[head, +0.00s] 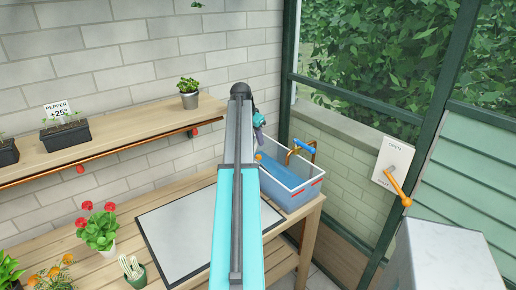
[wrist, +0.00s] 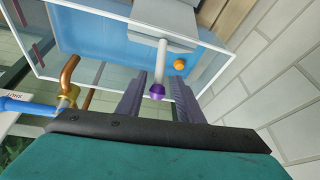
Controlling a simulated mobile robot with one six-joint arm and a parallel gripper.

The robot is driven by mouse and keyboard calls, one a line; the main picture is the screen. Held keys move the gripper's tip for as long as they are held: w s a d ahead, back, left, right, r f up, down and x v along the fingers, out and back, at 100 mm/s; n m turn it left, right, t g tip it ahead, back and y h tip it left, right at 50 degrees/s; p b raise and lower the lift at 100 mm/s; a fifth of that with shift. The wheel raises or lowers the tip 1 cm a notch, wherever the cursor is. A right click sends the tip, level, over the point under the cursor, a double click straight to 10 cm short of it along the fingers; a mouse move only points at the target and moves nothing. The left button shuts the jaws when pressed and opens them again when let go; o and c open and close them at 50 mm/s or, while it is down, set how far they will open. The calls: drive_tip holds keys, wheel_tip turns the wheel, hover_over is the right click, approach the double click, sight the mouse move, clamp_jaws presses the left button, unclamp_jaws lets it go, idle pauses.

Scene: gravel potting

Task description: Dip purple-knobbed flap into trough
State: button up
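The trough (head: 296,196) is a blue tub with a white rim at the right end of the bench. In the wrist view the trough (wrist: 222,72) fills the upper middle, with a blue inside. A grey flap (wrist: 165,14) with a pale rod ending in a purple knob (wrist: 158,91) shows over the trough. My gripper (wrist: 159,82) is open, its two dark fingers on either side of the knob, with gaps visible. I cannot tell how deep the knob sits between them. In the head view my arm hides most of the flap.
A brass tap (head: 303,147) stands at the trough's back; it also shows in the wrist view (wrist: 68,75). An orange ball (wrist: 179,64) is in the trough. A lever panel (head: 392,160) is at right. Potted plants (head: 99,229) and a white board (head: 178,232) occupy the bench.

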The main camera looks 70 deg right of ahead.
drive_tip(key=shift+p+x, duration=0.65)
drive_tip(key=shift+x, duration=2.6)
drive_tip(key=shift+s, duration=0.1)
clamp_jaws()
